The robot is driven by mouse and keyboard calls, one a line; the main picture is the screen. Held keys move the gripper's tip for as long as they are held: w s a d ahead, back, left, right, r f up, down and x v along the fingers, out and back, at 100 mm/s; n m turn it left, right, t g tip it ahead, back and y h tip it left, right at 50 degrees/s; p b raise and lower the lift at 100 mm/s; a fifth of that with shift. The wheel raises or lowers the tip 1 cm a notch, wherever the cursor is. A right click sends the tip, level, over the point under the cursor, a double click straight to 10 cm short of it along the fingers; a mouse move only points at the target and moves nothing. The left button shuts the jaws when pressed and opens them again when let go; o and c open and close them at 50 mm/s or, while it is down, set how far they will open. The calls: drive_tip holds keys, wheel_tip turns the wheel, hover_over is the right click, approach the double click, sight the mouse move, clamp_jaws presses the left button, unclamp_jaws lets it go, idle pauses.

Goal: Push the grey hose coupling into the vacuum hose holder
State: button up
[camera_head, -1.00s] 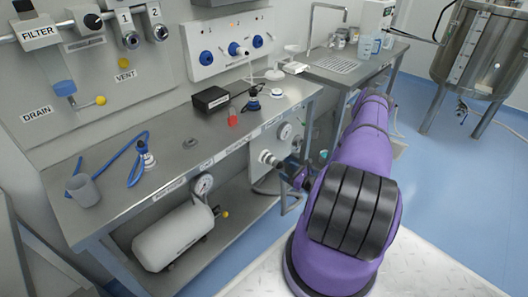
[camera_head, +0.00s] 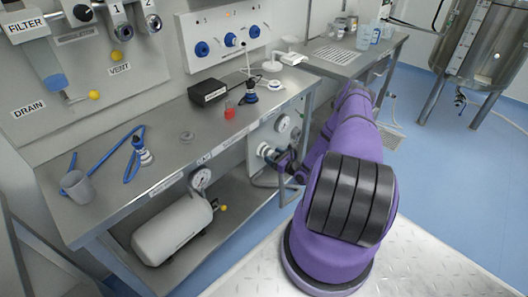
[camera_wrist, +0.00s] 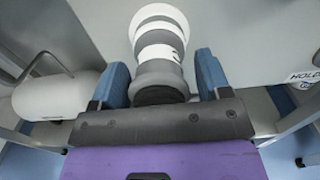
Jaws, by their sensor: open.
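In the wrist view a round fitting stands between my gripper's fingers. Its near part is a grey collar with a dark end (camera_wrist: 160,78), which looks like the hose coupling. White rings (camera_wrist: 160,18) lie behind it toward the panel; I cannot tell which part is the holder or how far the coupling is seated. My gripper (camera_wrist: 163,76) is open, one blue finger on each side of the collar, with a visible gap at each side. In the head view the white fitting (camera_head: 264,150) sticks out from the bench's front panel, and my gripper (camera_head: 277,157) is at it.
A white tank (camera_head: 173,231) with a gauge (camera_head: 201,178) is on the lower shelf. A black box (camera_head: 208,93) and a grey cup (camera_head: 78,187) stand on the bench.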

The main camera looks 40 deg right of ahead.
drive_tip(key=shift+w, duration=0.4)
drive_tip(key=shift+a, duration=0.1)
drive_tip(key=c, duration=1)
drive_tip(key=shift+s+d, duration=0.2)
drive_tip(key=shift+s, duration=2)
drive_tip(key=shift+s+d, duration=0.15)
drive_tip(key=shift+s, duration=2.05)
drive_tip(key=shift+c, duration=0.2)
